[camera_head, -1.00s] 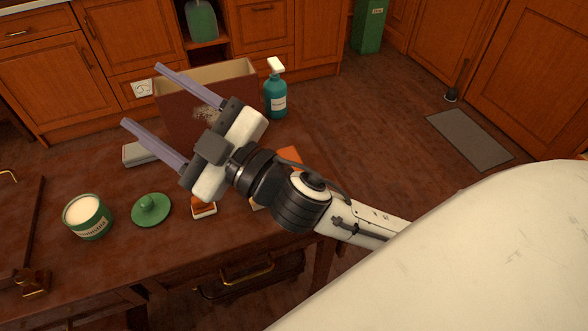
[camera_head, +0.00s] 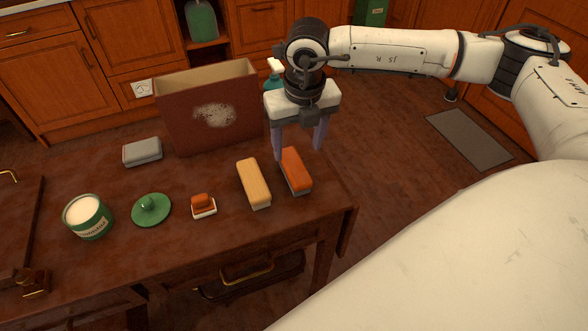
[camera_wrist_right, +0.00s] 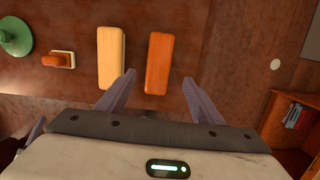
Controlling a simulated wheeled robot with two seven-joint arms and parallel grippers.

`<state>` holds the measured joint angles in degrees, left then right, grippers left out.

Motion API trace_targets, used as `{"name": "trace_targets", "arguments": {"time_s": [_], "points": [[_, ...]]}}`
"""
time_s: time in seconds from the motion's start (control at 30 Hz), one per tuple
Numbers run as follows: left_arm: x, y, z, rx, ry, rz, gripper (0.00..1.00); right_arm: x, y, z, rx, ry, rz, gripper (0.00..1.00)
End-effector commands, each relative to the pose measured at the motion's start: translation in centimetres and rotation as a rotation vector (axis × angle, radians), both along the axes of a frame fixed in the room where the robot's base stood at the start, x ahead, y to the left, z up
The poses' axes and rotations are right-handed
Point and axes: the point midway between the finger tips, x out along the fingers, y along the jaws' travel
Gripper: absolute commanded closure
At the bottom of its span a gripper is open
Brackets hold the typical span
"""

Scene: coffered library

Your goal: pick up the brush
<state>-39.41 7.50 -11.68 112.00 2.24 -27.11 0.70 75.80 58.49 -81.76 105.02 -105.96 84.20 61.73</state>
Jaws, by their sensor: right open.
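An orange-topped brush-like block (camera_head: 295,170) with a pale underside lies on the table near its right end. A similar pale wooden-topped block (camera_head: 253,182) lies just left of it. A small orange-handled piece with a white base (camera_head: 203,205) lies farther left. I cannot tell which is the task's brush. My right gripper (camera_head: 298,150) is open and empty, pointing down at the far end of the orange block. In the right wrist view, its fingertips (camera_wrist_right: 158,78) are on either side of the orange block (camera_wrist_right: 160,62). The left gripper is not in view.
A brown open box (camera_head: 180,125) with a pale smudge stands at the back, beside a teal spray bottle (camera_head: 273,82). A grey block (camera_head: 142,152), a green lid (camera_head: 151,209) and an open green tin (camera_head: 88,217) are on the left part of the table (camera_head: 130,255).

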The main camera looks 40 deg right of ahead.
Motion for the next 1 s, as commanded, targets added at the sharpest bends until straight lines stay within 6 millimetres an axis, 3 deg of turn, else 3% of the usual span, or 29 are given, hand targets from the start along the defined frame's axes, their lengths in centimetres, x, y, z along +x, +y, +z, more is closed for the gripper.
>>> {"name": "trace_targets", "arguments": {"time_s": [0.1, 0.37, 0.63, 0.97, 1.0], "points": [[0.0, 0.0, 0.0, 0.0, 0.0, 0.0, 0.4, 0.2, 0.0, -2.0, 0.0, 0.005, 0.002, 0.39], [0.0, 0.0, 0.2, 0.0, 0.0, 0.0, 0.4, 0.7, 0.0, -4.2, 0.002, 0.004, 0.005, 0.39], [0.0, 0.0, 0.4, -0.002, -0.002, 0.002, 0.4, 1.6, -0.2, -8.0, 0.004, 0.003, 0.007, 0.39], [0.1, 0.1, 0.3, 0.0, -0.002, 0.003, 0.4, 1.8, -0.2, -8.7, 0.005, 0.001, 0.007, 0.39], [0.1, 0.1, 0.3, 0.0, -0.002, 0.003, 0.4, 1.8, -0.2, -8.7, 0.005, 0.001, 0.007, 0.46]]}}
